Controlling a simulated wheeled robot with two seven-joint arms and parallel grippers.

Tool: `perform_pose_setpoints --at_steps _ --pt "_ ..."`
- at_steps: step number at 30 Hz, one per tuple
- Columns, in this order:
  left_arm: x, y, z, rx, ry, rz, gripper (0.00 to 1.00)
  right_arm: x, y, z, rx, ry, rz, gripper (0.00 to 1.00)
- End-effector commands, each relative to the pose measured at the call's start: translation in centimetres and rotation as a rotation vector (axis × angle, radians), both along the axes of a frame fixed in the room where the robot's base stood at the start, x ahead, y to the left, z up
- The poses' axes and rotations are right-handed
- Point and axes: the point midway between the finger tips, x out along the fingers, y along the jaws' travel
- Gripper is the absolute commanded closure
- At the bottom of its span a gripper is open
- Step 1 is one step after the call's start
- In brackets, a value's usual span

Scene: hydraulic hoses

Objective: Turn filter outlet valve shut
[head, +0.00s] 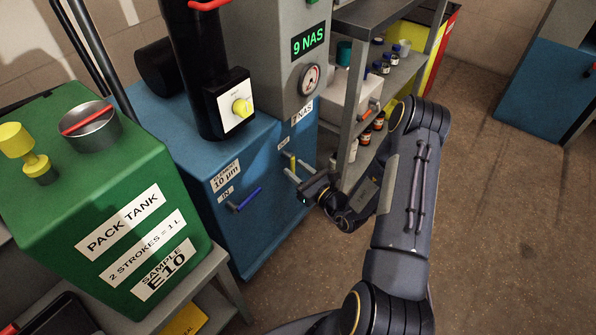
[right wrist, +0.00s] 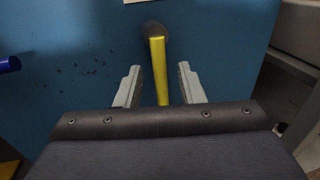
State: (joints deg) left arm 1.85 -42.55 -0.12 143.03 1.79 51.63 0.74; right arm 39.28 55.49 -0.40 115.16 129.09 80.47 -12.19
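The filter outlet valve has a yellow lever handle (head: 292,161) on the front of the blue cabinet, just below the "OUT" label (head: 284,143). In the right wrist view the yellow handle (right wrist: 158,75) runs down from a dark round pivot at the top. My right gripper (head: 296,171) is at this handle. In the right wrist view, the open pale fingers of my right gripper (right wrist: 160,67) stand on either side of the handle, with a visible gap on both sides. My left gripper is not in view.
A blue lever (head: 245,200) sits left of the outlet, by the "IN" label (head: 226,194). A green pack tank (head: 100,200) stands at the left. Shelves with bottles (head: 385,65) are right of the cabinet. The floor (head: 480,230) at the right is clear.

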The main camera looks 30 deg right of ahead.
Motion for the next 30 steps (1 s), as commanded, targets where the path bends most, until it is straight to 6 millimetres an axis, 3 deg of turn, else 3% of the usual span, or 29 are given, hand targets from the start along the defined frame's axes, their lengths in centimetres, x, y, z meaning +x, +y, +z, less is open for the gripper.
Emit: perform_pose_setpoints --at_steps 2,10,22,30 --pt "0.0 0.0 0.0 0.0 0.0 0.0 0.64 0.0 0.0 0.0 0.0 0.0 0.0 0.65" --pt "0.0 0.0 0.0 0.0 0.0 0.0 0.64 0.0 0.0 0.0 0.0 0.0 0.0 1.0" --pt "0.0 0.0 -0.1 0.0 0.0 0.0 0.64 0.0 0.0 -0.1 -0.011 -0.004 0.001 1.0" --pt "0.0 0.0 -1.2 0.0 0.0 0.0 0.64 0.1 -0.5 -0.3 -0.111 -0.047 0.0 1.0"
